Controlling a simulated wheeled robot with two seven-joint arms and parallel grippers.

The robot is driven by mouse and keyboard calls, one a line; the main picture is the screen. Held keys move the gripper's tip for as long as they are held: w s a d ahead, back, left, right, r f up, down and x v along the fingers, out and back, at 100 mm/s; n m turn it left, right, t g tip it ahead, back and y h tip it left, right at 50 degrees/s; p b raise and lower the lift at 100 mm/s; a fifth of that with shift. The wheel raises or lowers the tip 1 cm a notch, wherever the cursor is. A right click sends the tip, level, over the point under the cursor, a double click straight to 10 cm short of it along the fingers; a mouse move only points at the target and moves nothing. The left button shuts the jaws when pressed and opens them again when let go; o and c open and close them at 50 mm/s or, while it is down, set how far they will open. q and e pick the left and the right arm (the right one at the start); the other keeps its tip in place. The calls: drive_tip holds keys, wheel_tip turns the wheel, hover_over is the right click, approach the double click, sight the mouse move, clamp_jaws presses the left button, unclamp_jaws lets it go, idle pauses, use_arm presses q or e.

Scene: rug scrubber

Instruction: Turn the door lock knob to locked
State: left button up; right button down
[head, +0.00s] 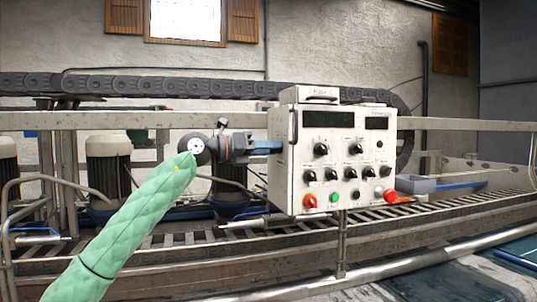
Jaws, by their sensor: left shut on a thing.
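A white control box (345,207) stands at the centre, with several black knobs, dark displays and coloured buttons on its front. My left arm, in a green sleeve, comes in from the lower left. My left gripper (276,147) reaches the left side of the box and is shut there on a small part, taken to be the door lock knob. The fingers hide that part, so its shape and the way it points cannot be seen. My right gripper is not in view.
A metal frame with a rail and rollers (440,203) runs behind and below the box. Motors (108,165) stand at the left. A red mushroom button (390,196) sticks out at the box's lower right. A grey tray (416,185) lies right of the box.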

use_arm(q)
drive_tip(key=n+b, duration=0.2)
drive_tip(key=n, duration=1.1)
drive_tip(key=shift+r, duration=0.15)
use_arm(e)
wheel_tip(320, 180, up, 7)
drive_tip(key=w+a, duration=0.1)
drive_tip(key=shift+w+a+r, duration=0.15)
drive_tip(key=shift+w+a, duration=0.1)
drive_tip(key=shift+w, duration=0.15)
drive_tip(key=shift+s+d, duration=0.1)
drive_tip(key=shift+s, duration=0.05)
use_arm(q)
drive_tip(key=o, duration=1)
drive_tip(key=shift+w, duration=0.1)
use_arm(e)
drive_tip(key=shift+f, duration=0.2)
use_arm(q)
drive_tip(key=b+v, duration=0.3)
drive_tip(key=v, duration=0.5)
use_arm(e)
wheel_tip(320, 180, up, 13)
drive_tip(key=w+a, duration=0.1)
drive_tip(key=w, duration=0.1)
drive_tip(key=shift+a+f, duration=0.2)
